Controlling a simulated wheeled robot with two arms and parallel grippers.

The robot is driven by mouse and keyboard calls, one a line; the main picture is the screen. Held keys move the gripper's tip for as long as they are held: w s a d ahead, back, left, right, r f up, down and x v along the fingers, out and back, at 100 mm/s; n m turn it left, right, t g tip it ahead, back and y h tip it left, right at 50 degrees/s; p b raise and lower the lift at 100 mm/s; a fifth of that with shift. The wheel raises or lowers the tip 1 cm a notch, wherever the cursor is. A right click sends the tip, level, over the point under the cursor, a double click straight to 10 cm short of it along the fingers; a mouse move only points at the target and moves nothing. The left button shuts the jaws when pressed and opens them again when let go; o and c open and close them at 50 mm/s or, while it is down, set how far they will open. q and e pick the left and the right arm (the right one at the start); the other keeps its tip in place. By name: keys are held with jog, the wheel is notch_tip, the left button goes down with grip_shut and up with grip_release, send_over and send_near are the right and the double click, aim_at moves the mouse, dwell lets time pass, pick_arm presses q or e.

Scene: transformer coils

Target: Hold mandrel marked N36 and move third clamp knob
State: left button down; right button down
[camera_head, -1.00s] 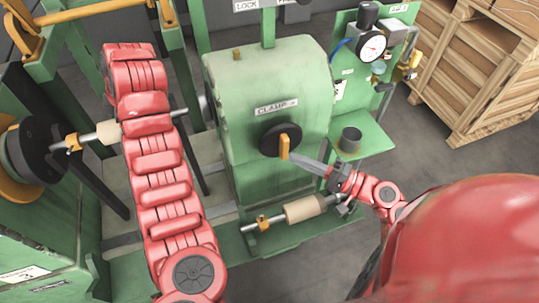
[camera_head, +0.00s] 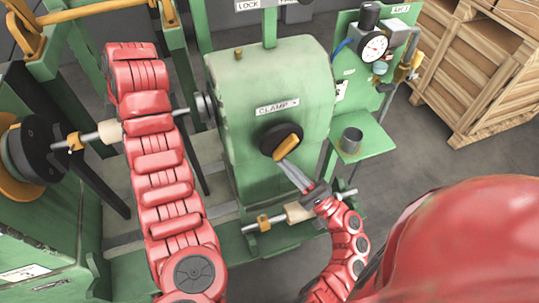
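A clamp knob (camera_head: 271,133), a black disc with a yellow handle (camera_head: 290,146), sits on the front of the green housing below a "CLAMP" label. The handle is tilted diagonally. My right gripper (camera_head: 284,163) has its narrow grey fingers at the handle's lower edge, close together and apparently gripping it. A pale mandrel (camera_head: 109,131) sits on a horizontal rod between the dark left hub and my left arm, which covers part of the rod. A second pale mandrel (camera_head: 298,212) lies low at the front, partly behind my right wrist. No N36 mark is readable. My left gripper is hidden.
The green housing (camera_head: 235,90) fills the middle. A dial gauge (camera_head: 372,44) and a grey cup (camera_head: 351,140) are on the green side panel and shelf. A wooden crate (camera_head: 480,75) stands at right. Grey floor shows between shelf and crate.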

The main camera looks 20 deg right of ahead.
aim_at(269, 144)
jog(key=a+m+t+h, duration=0.1)
jog(key=m+t+h, duration=0.1)
jog(key=m+h, duration=0.2)
jog(key=a+r+m+t+h, duration=0.1)
jog(key=m+t+h, duration=0.1)
jog(key=m+h, duration=0.2)
jog(key=a+m+t+h, duration=0.1)
jog(key=m+t+h, duration=0.2)
jog(key=m, duration=0.5)
jog(key=shift+a+r+m+h, duration=0.2)
jog(key=shift+a+m+h, duration=0.2)
jog(key=shift+h, duration=0.5)
jog(key=m+h, duration=0.5)
jog(key=a+r+m+g+h, duration=0.1)
jog(key=m+h, duration=0.2)
jog(key=shift+r, duration=0.1)
jog(key=shift+r+m+g+h, duration=0.2)
jog(key=shift+m+g+h, duration=0.15)
jog(key=shift+m, duration=0.25)
jog(key=r, duration=0.4)
jog(key=shift+a, duration=0.4)
jog(key=shift+f, duration=0.1)
